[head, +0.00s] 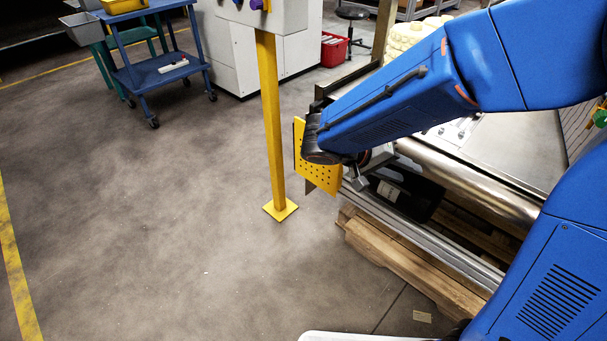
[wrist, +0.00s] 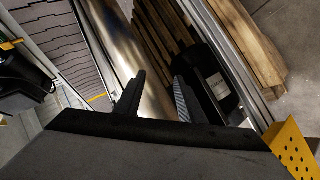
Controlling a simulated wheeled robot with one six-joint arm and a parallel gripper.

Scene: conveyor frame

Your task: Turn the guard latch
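A yellow perforated guard plate (head: 318,172) stands at the end of the conveyor frame, partly behind my arm's wrist in the head view. Its edge also shows at the lower right of the wrist view (wrist: 292,148). I cannot make out a latch in either view; it may be hidden by my arm. My gripper (wrist: 157,95) has its two dark fingers apart with nothing held between them. It points down over the conveyor frame, with a shiny metal roller (wrist: 140,62) and dark space behind the fingers. In the head view my arm mostly hides the gripper.
A black unit with a pale label (head: 408,192) sits inside the conveyor's side rail (head: 425,235), above wooden pallet boards (head: 405,265). A yellow post (head: 271,120) stands left of the guard plate. The floor at left is clear up to a blue cart (head: 160,72).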

